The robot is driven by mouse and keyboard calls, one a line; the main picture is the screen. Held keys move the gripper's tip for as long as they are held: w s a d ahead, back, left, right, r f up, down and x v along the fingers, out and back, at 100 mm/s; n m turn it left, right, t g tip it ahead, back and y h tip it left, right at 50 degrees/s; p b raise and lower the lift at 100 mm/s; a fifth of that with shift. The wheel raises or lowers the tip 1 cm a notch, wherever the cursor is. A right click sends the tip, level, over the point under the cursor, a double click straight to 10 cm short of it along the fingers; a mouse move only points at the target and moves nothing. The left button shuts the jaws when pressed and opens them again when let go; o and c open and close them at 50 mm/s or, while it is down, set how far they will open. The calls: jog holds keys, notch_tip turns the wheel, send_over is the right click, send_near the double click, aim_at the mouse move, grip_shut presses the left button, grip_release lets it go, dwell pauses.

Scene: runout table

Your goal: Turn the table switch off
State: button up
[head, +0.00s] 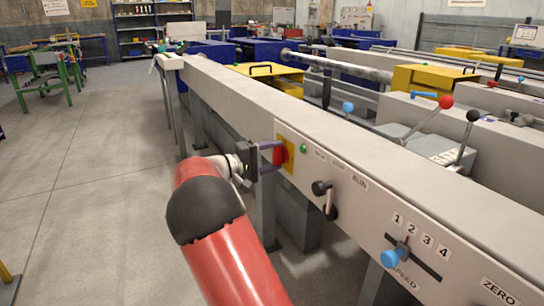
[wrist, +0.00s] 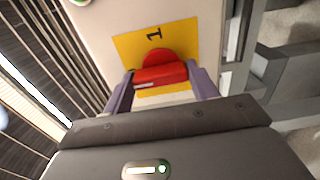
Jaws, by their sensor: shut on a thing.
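The table switch is a red rotary knob (head: 281,154) on a yellow plate (head: 290,167), set in the side panel of the long table (head: 262,118). In the wrist view the red knob (wrist: 160,75) has its handle bar lying across the picture, and the yellow plate (wrist: 185,37) bears a mark like a "1". My gripper (head: 274,156) reaches the panel from the left. Its purple fingers stand on either side of the handle bar and are shut on it, as the wrist view (wrist: 161,80) shows. Part of the knob's lower side is hidden by my gripper.
A green light (head: 303,148) sits right of the knob. Farther right are a black lever (head: 324,190), a blue-knobbed speed lever (head: 392,256) and several labels. Table legs (head: 267,205) stand below the panel. The floor (head: 90,200) on the left is free.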

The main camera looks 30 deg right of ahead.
jog(key=o, duration=1)
jog(key=shift+a, duration=0.15)
jog(key=a, duration=0.7)
jog(key=shift+a, duration=0.3)
